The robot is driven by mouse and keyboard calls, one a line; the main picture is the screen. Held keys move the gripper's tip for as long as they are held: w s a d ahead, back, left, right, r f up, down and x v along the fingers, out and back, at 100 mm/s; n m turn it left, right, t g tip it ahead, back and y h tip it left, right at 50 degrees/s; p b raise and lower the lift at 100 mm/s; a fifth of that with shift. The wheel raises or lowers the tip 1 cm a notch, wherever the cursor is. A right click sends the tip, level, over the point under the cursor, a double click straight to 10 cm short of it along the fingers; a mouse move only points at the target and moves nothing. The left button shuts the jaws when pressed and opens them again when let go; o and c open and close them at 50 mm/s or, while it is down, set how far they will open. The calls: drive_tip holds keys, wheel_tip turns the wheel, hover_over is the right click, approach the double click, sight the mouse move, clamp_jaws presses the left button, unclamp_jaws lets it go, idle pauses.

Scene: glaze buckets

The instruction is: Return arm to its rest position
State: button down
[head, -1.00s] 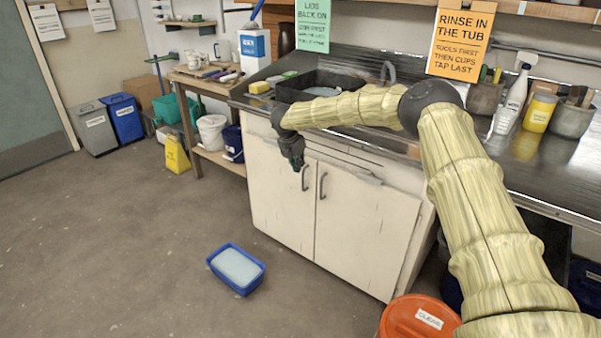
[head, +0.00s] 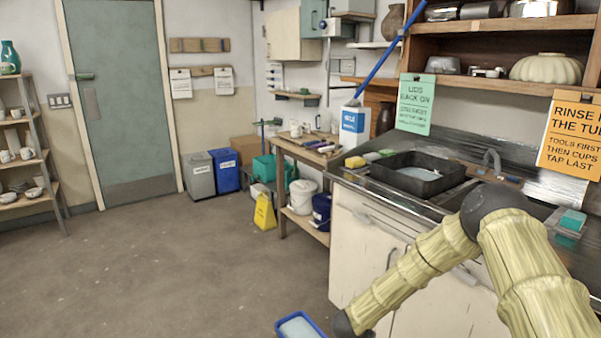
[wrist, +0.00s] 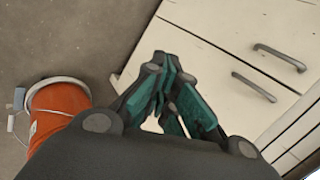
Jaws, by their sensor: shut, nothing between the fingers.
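My gripper (wrist: 166,84) shows in the wrist view with its dark and teal fingers drawn together and nothing held between them. It hangs in front of the white cabinet doors (wrist: 215,50), above the floor. In the head view my arm, in its pale yellow ribbed cover, bends down at the lower right. The gripper itself is below the head view's bottom edge.
An orange bucket (wrist: 58,108) stands on the floor left of my gripper. A blue tub (head: 298,327) lies on the floor at the head view's bottom edge. A steel counter (head: 345,178) holds a black basin (head: 432,181). Floor (head: 170,270) at left is clear.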

drive_tip(key=s+a+f+n+y, duration=0.1)
drive_tip(key=s+f+n, duration=0.25)
drive_tip(key=s, duration=0.45)
drive_tip(key=s+f+n+g+y+p, duration=0.1)
drive_tip(key=s+f+n, duration=0.1)
drive_tip(key=s+n, duration=0.45)
drive_tip(key=s+a+f+n+y, duration=0.1)
drive_tip(key=s+f+n, duration=0.2)
drive_tip(key=s, duration=0.6)
drive_tip(key=s+d+r+n+g+y, duration=0.1)
drive_tip(key=s+n, duration=0.4)
drive_tip(key=s, duration=0.8)
drive_tip(key=s+d+r+n+g+y+p, duration=0.1)
drive_tip(key=s+n+g, duration=0.3)
drive_tip(key=s, duration=1)
drive_tip(key=d+r+n, duration=0.1)
drive_tip(key=n, duration=0.1)
drive_tip(key=shift+s+r+n, duration=0.3)
drive_tip(key=shift+d, duration=0.1)
